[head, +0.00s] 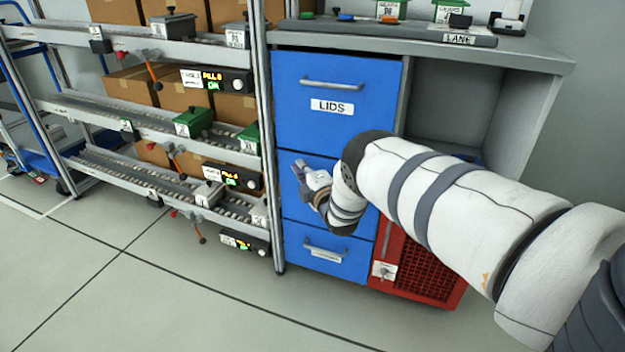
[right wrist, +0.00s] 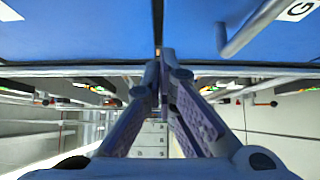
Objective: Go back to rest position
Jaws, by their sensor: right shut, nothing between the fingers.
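My right arm reaches in from the right in the head view. My right gripper (head: 300,168) is in front of the middle drawer (head: 296,208) of the blue cabinet, close to its face. I cannot tell from the head view whether it touches the drawer. In the right wrist view the two fingers of my right gripper (right wrist: 166,62) meet at their tips with nothing between them. Blue drawer fronts (right wrist: 100,30) and a grey handle (right wrist: 240,28) show just beyond the fingertips. My left gripper is not in view.
The top drawer (head: 315,128) is labelled LIDS and is shut. A roller rack (head: 150,110) with cartons stands left. A worktop (head: 420,40) lies above. The floor (head: 130,290) in front is clear.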

